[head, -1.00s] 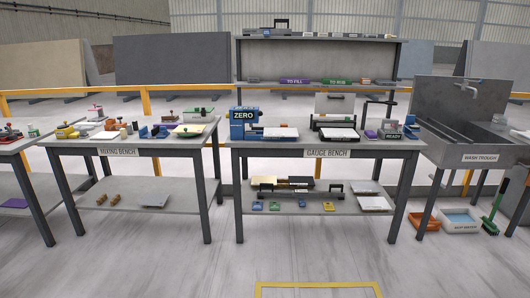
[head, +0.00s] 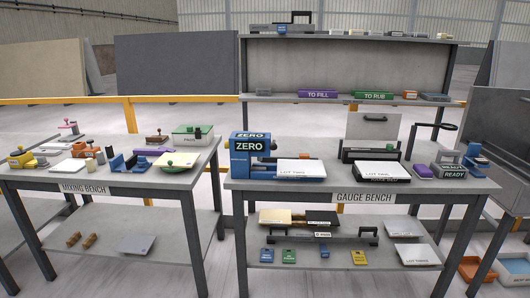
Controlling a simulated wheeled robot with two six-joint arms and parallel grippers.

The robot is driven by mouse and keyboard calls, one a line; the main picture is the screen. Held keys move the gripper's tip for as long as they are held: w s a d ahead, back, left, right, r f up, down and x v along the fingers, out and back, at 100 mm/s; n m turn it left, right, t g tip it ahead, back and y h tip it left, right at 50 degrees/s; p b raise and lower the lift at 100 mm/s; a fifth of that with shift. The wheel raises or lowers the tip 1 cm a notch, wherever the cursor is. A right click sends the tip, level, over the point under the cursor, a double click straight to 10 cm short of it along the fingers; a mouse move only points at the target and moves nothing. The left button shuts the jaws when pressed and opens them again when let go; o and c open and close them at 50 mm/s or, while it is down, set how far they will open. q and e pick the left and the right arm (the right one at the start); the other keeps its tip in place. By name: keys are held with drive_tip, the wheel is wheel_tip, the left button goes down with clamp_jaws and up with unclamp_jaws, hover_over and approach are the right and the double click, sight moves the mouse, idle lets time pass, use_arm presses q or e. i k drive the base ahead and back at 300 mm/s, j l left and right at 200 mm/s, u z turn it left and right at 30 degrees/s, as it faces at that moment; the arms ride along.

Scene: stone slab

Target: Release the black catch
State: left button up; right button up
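I cannot make out a black catch for certain at this distance. On the gauge bench (head: 363,197), a black-framed fixture (head: 349,155) stands at the back with a grey plate with a handle (head: 374,124) upright behind it. A white-topped slab (head: 382,170) lies in front of it. To its left is a blue device marked ZERO (head: 240,164) with another white-topped slab (head: 302,169) beside it. A long dark bar with black end pieces (head: 325,238) lies on the lower shelf. Neither of my grippers shows in the head view.
The mixing bench (head: 85,188) stands at left with a green-lidded box (head: 193,136) and several small tools. A back shelf (head: 345,98) holds purple TO FILL (head: 318,94) and green TO RUB (head: 371,95) blocks. A wash trough stands at far right. A floor gap separates the two benches.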

sight(198, 132)
drive_tip(key=i+j, duration=0.15)
drive_tip(key=j, duration=0.2)
drive_tip(key=i+j, duration=0.2)
drive_tip(key=j, duration=0.15)
drive_tip(key=i+j, duration=0.15)
drive_tip(key=j, duration=0.2)
drive_tip(key=i+j, duration=0.2)
drive_tip(key=j, duration=0.2)
drive_tip(key=i+j, duration=0.15)
drive_tip(key=j, duration=0.9)
drive_tip(key=i+j, duration=0.4)
drive_tip(key=i, duration=0.15)
drive_tip(key=i+j, duration=0.35)
drive_tip(key=i, duration=0.15)
drive_tip(key=i+j, duration=0.4)
drive_tip(key=i, duration=0.15)
